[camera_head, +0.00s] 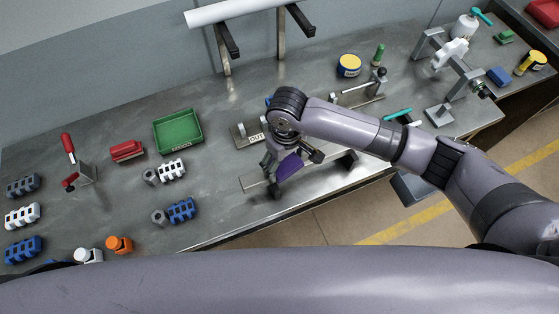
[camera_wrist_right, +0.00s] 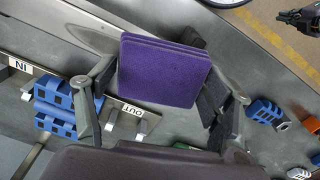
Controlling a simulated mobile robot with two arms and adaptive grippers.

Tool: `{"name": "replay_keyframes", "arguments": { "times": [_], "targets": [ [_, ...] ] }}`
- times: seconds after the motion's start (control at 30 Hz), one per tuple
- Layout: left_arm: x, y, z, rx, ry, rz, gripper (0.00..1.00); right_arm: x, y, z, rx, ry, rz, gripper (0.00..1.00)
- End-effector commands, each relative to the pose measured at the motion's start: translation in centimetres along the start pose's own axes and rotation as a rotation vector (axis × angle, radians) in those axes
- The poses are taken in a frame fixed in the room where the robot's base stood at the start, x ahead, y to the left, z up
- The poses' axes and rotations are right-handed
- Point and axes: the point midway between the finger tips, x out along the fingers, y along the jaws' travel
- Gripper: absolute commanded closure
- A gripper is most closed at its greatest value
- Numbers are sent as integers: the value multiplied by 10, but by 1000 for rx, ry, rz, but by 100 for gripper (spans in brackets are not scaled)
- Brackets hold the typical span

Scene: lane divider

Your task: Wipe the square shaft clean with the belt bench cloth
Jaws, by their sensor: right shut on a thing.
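My right gripper (camera_head: 292,170) is shut on a folded purple cloth (camera_head: 289,165), which also shows in the right wrist view (camera_wrist_right: 163,72) between the two fingers (camera_wrist_right: 160,108). The cloth is low over the bench's front part. A bare metal bar, seemingly the square shaft (camera_head: 257,184), runs left to right under my right gripper; its middle is hidden by the gripper and cloth. In the wrist view the bar (camera_wrist_right: 95,32) passes behind the cloth; I cannot tell whether they touch. A dark part resembling my left gripper (camera_wrist_right: 299,19) shows at the wrist view's upper right, jaws unclear.
Behind my gripper are rails with an OUT label (camera_head: 256,138) and a blue block (camera_wrist_right: 55,108). A green tray (camera_head: 178,130), red toggle clamp (camera_head: 73,165) and several slotted blocks (camera_head: 172,170) stand left. A clamp fixture (camera_head: 445,85) stands right. The bench's front edge is close.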

Motion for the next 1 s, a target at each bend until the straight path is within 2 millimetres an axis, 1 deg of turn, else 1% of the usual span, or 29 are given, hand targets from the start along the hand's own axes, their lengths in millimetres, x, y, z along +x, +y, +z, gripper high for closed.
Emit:
{"name": "replay_keyframes", "arguments": {
  "times": [0.17,0.4,0.67,1.0],
  "targets": [
    [0,0,0,0,0,0,100,2,10,3,2,-3,2,48],
    [0,0,0,0,0,0,100,4,31,10,3,-5,2,48],
    [0,0,0,1,0,0,100,5,40,13,3,-7,3,48],
    [0,0,0,1,0,0,100,3,68,20,5,-8,5,48]
  ]
}}
